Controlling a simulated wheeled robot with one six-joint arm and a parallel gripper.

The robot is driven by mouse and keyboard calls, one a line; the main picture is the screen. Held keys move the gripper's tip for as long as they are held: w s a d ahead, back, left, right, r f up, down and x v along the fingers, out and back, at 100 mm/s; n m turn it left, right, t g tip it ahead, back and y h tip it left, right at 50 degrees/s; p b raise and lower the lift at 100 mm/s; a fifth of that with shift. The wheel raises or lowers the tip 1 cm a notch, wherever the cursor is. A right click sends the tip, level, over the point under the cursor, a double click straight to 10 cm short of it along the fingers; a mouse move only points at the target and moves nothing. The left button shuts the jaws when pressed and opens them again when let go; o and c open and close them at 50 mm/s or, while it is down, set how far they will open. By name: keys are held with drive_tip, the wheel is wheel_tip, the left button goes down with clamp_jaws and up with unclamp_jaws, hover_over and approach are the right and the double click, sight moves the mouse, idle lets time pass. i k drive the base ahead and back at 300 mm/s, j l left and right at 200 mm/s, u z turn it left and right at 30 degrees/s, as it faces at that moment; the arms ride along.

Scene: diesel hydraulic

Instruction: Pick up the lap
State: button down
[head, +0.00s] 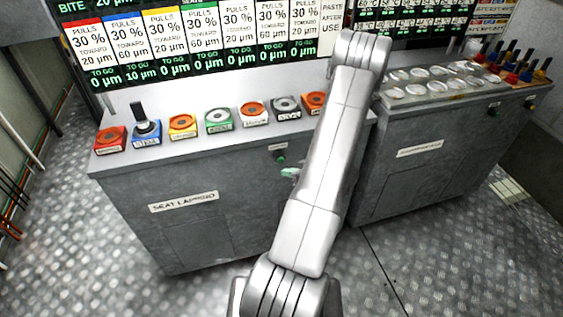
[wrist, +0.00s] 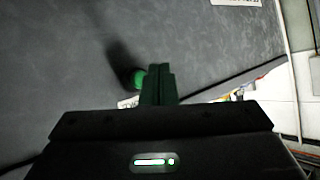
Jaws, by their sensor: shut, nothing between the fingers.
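A likely lap is the black-handled tool (head: 143,122) standing upright on the blue block at the left of the seat lapping bench (head: 190,235). My gripper (wrist: 158,84) is shut and empty in the wrist view, pointing at the grey bench front beside a green knob (wrist: 138,80). In the head view only a small greenish tip (head: 290,172) shows beside my arm, low in front of the bench and well right of the blue block.
A row of coloured blocks with round seats, such as the yellow one (head: 183,126), lines the bench top. Several pale discs (head: 430,78) lie on the right bench (head: 425,160). A display panel (head: 200,40) rises behind. The metal floor in front is clear.

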sight(143, 126)
drive_tip(key=u, duration=1.3)
